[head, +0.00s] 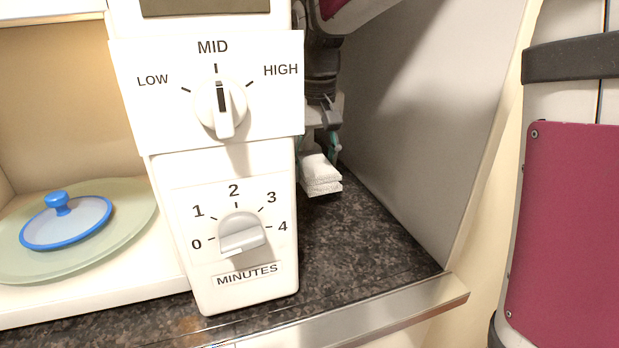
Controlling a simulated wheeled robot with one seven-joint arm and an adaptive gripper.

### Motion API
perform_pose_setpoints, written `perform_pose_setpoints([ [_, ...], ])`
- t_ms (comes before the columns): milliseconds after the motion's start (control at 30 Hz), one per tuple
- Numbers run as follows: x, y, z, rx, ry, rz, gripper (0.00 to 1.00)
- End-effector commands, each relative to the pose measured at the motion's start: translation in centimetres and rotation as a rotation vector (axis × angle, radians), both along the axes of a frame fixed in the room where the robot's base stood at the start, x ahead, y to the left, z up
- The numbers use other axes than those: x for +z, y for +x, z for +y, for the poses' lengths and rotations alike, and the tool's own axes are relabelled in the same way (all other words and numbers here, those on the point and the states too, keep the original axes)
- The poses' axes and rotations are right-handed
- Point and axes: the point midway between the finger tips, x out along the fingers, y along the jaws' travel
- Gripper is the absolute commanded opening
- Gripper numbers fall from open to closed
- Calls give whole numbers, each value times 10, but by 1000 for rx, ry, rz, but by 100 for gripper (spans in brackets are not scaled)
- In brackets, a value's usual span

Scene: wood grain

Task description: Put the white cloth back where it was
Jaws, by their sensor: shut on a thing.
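The white cloth (321,174) is a small folded, textured pad at the back of the dark counter, just right of the white appliance. My gripper (322,150) points down from above and is shut on the cloth. The cloth hangs at the fingertips, close to the counter. I cannot tell whether it touches the counter. The appliance's edge partly hides my gripper on the left.
The white appliance (280,185) with two dials stands close on the left. A grey wall panel (430,130) bounds the right. Dark speckled counter (365,250) is clear in front, ending at a metal edge (400,318). A green plate (140,205) with a blue-rimmed lid (65,222) sits far left.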

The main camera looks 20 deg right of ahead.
Motion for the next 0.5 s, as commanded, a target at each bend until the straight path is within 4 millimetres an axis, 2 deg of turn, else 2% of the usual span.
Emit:
perform_pose_setpoints([
  [300, -36, 0, 0, 0, 0, 1, 31],
  [500, -40, 0, 0, 0, 0, -1, 31],
])
